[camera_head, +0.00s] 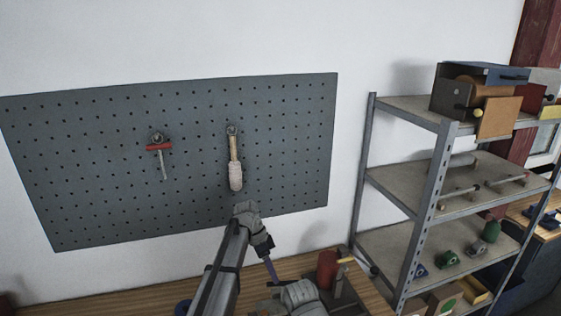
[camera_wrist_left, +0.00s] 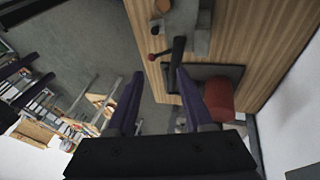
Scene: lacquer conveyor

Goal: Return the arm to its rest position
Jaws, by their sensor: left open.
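My left arm comes up from the bottom of the head view and bends down at its wrist. Its left gripper (camera_head: 271,271) points down over the wooden bench, below the pegboard. In the left wrist view, the left gripper (camera_wrist_left: 159,76) has two purple fingers spread apart with nothing between them. A red cylinder (camera_head: 327,268) stands on the bench to the right of the gripper; it also shows in the left wrist view (camera_wrist_left: 221,100), close beside the right finger. From these views I cannot tell whether they touch. My right gripper is not in view.
A grey pegboard (camera_head: 100,190) holds a red-headed tool (camera_head: 159,148) and a pale-handled tool (camera_head: 235,165). A metal shelf rack (camera_head: 437,170) with several items stands at the right. The wooden bench (camera_head: 120,305) runs along the wall.

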